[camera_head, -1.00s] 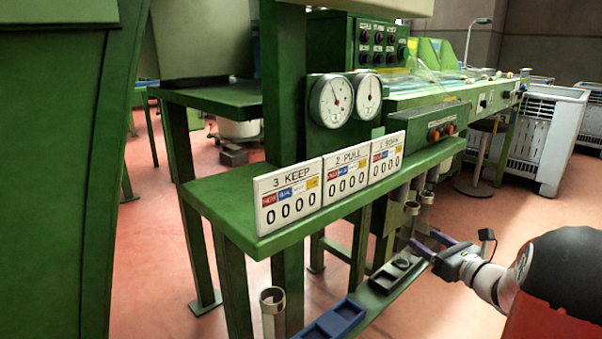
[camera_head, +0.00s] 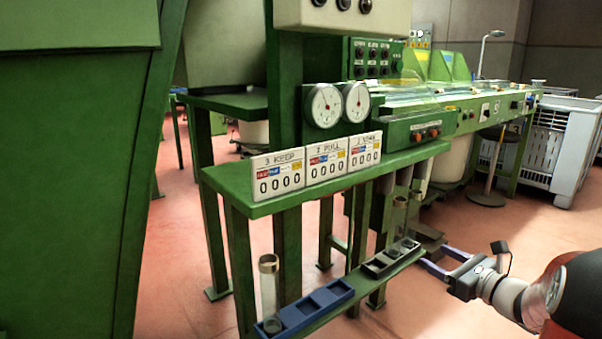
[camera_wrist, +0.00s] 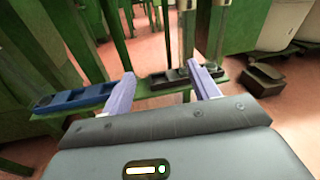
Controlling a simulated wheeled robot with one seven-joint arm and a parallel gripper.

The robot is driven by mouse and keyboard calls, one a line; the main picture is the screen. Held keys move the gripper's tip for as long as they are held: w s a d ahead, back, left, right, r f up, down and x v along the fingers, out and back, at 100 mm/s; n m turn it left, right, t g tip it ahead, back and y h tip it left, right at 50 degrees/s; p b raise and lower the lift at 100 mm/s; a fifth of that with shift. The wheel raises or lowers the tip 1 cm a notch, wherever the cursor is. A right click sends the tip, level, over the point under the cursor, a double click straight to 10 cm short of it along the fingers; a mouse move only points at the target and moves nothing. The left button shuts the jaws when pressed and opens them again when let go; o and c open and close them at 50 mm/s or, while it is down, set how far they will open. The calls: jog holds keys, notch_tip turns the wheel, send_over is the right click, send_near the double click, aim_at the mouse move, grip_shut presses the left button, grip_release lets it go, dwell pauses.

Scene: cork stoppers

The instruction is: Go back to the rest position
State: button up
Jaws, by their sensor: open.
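My gripper (camera_head: 436,262) is at the lower right of the head view, with its purple fingers apart and nothing between them. It is in the air to the right of the low green shelf (camera_head: 336,289). In the wrist view the two fingers (camera_wrist: 163,88) are spread and point toward the shelf, with no object between them. A blue tray (camera_head: 318,306) and a black tray (camera_head: 390,258) stand on the shelf. The blue tray (camera_wrist: 75,99) also shows at the left of the wrist view. A dark round piece sits in the blue tray's near compartment.
Counter signs (camera_head: 316,164) reading KEEP and PULL stand on the green bench (camera_head: 225,180), with a third sign beside them. Clear tubes (camera_head: 269,283) rise near the shelf. Two gauges (camera_head: 340,105) are behind. A white crate (camera_head: 562,150) stands at right.

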jog(key=s+a+r+n+g+p, duration=0.25)
jog(key=s+a+n+g, duration=0.25)
jog(key=s+a+n, duration=0.3)
jog(key=s+a+r+n+g+p, duration=0.2)
jog(key=s+a+r+n+g, duration=0.25)
jog(key=a, duration=0.55)
jog(key=s+d+r+n+h+p, duration=0.1)
jog(key=s+n+h+p, duration=0.3)
jog(key=s+n, duration=1.2)
jog(key=h, duration=0.4)
jog(key=shift+s+d+r+p, duration=0.3)
jog(key=shift+d+p, duration=0.05)
jog(key=shift+p, duration=0.05)
